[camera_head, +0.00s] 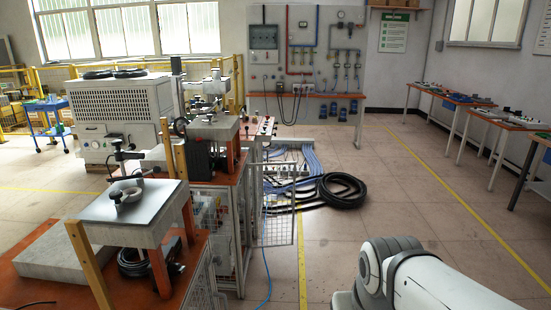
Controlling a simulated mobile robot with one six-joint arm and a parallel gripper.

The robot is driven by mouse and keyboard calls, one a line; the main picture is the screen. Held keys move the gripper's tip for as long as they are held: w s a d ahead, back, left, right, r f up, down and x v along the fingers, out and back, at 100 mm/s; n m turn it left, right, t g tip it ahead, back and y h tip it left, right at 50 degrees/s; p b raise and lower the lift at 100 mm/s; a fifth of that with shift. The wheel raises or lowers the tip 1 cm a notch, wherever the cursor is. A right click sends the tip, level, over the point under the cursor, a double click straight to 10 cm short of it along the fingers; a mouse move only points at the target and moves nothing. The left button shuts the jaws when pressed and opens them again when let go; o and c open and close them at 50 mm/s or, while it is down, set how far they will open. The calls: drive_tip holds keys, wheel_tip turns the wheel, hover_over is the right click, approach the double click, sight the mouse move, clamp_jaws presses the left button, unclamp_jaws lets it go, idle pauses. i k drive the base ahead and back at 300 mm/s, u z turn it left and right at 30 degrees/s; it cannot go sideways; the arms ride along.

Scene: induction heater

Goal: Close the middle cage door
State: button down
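A wire-mesh cage door (281,222) stands open, swung out to the right from the side of the middle orange-topped bench. It is upright, with a thin pale frame and see-through mesh. The mesh cage (232,225) below the bench top shows to the left of the door, with grey and white equipment partly visible inside. My arm shows as a white link at the lower right, apart from the door. My gripper is out of the picture, so its state is hidden.
A blue hose (266,265) runs along the floor by the door. Black coiled hoses (343,192) and blue cables (312,163) lie behind it. A nearer bench (195,262) stands at the left. The floor right of the door is clear, up to tables (441,95) along the right wall.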

sight(293, 191)
drive_tip(key=u, duration=0.05)
drive_tip(key=i, duration=3.9)
drive_tip(key=z, duration=0.7)
